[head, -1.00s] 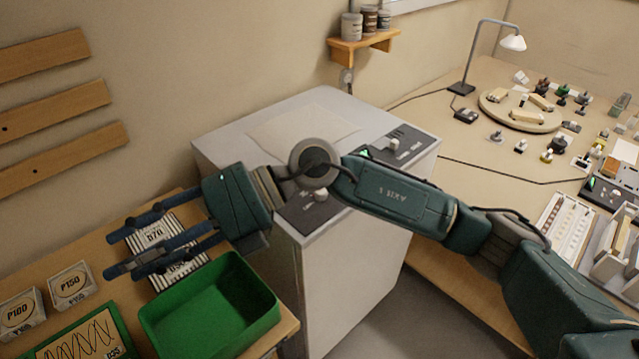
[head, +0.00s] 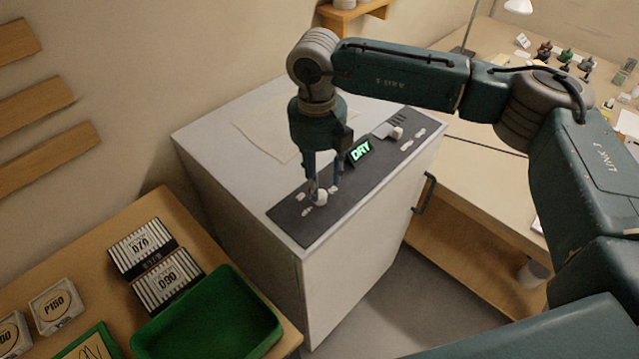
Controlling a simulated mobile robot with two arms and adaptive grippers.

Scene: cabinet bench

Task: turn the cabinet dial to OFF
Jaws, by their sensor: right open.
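The white cabinet (head: 350,270) has a dark control panel (head: 291,222) along its top front edge. A lit display (head: 360,151) on it reads DRY in green. A round white dial (head: 320,198) sits at the panel's left part, with small pale marks around it too small to read. A second white knob (head: 397,133) sits at the right part. My right gripper (head: 322,190) points down at the left dial, its open fingers close about it; I cannot tell whether they touch it. My left gripper is not in view.
A green bin (head: 262,296) and striped boxes (head: 168,281) labelled D70 and D90 lie on the wooden bench at lower left. A handle (head: 425,193) sticks out from the cabinet's front. A paper sheet (head: 262,130) lies on its top. A workbench stands at right.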

